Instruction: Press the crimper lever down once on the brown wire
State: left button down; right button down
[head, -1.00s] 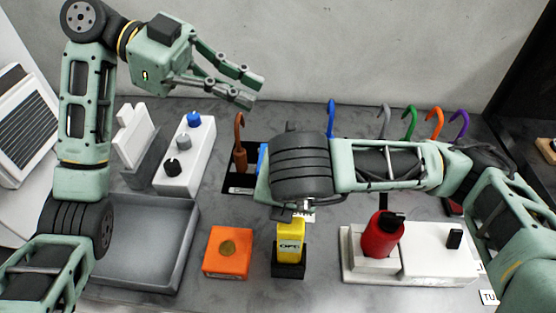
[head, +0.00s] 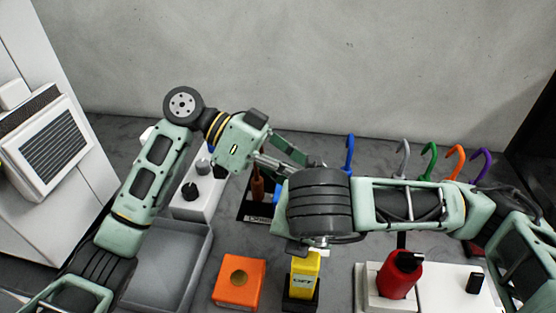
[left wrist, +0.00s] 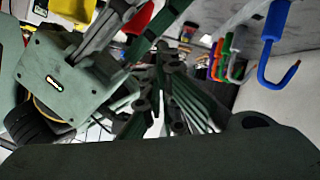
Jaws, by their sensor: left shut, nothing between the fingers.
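The brown wire (head: 257,185) stands upright at the black holder (head: 246,213) in the head view, its upper end now behind my left gripper. A blue part (head: 277,192) shows just right of it, partly covered by my right arm. I cannot make out the crimper lever for certain. My left gripper (head: 312,163) is shut and empty, reaching right above and behind the brown wire, with its tips close to my right arm. My right gripper is hidden behind its arm in the head view; its body (left wrist: 62,80) seems to show in the left wrist view, with its jaws unclear.
Blue (head: 349,155), grey, green, orange and purple hooked wires stand along the back. My right arm crosses over the middle.

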pick_arm(q)
jog(key=shift+s+a+f, duration=0.2)
jog(key=shift+a+f, duration=0.05)
jog(key=shift+f, duration=0.3)
jog(key=shift+s+a+f, duration=0.15)
jog(key=shift+a+f, duration=0.05)
jog(key=shift+f, duration=0.4)
jog(key=shift+s+a+f, duration=0.2)
jog(key=shift+a+f, duration=0.05)
jog(key=shift+f, duration=0.3)
